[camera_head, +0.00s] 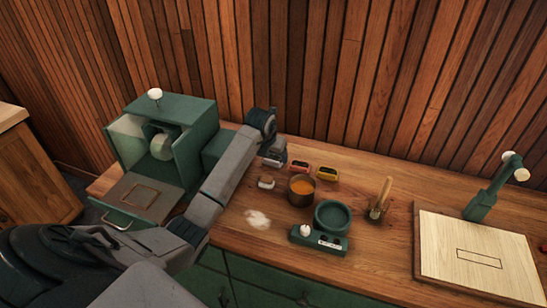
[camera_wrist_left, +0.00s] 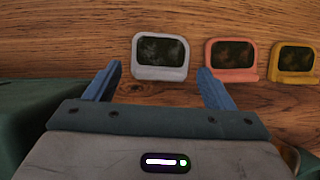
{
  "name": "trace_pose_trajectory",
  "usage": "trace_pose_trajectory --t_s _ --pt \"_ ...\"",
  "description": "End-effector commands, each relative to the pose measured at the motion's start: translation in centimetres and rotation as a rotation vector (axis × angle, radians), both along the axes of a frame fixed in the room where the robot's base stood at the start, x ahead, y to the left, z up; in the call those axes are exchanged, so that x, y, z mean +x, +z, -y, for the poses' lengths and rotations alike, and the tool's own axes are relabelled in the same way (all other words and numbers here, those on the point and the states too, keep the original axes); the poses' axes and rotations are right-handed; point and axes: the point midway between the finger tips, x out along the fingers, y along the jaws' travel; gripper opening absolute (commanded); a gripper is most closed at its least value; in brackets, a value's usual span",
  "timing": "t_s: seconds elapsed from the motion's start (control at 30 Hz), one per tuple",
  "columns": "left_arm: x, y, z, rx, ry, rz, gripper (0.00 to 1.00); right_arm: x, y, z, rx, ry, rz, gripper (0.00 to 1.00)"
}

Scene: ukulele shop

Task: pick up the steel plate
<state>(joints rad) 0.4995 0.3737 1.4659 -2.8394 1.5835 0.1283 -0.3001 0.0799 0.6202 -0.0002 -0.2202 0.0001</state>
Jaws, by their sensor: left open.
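The steel plate looks to be a small light-grey piece with a dark window, lying on the wooden counter (camera_head: 375,250). In the left wrist view the grey plate (camera_wrist_left: 160,73) lies just beyond my left fingertips, centred roughly between them. In the head view it sits at the back of the counter, close under my left gripper (camera_head: 272,153), which partly hides it. My left gripper is open with nothing between its blue fingers, which also show in the left wrist view (camera_wrist_left: 158,85). My right gripper is not in view.
A red plate (camera_head: 299,166) and a yellow plate (camera_head: 327,173) lie to the right of the grey one. A copper pot (camera_head: 301,193), a green dish device (camera_head: 331,216) and a brush (camera_head: 380,198) stand nearer. A green box machine (camera_head: 187,122) is left; a pale board (camera_head: 470,230) right.

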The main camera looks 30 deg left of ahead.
Motion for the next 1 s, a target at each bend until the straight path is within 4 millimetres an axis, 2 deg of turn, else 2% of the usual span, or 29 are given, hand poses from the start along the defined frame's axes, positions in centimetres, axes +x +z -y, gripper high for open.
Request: trace_pose_trajectory --t_s 0.03,0.2,0.43,0.47,0.63,0.87,1.0 --pt "0.2 -0.4 0.0 -0.002 0.000 -0.004 0.76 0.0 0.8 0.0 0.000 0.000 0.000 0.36" --pt "0.8 -1.9 -0.1 0.000 0.000 -0.001 0.76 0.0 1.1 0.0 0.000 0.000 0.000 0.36" --pt "0.9 -2.2 -0.1 0.001 -0.001 0.001 0.76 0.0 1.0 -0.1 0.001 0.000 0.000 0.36" --pt "0.8 -2.1 -0.1 0.001 -0.001 0.001 0.72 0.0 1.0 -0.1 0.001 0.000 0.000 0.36" --pt "0.8 -2.1 -0.1 0.001 -0.001 0.001 0.39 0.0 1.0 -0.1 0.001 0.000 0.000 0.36" --pt "0.9 -2.0 -0.1 0.001 -0.001 0.002 0.39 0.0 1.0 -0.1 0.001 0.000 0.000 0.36" --pt "1.0 -0.9 -0.1 0.001 -0.001 0.006 0.39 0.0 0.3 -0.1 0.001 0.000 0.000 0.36"
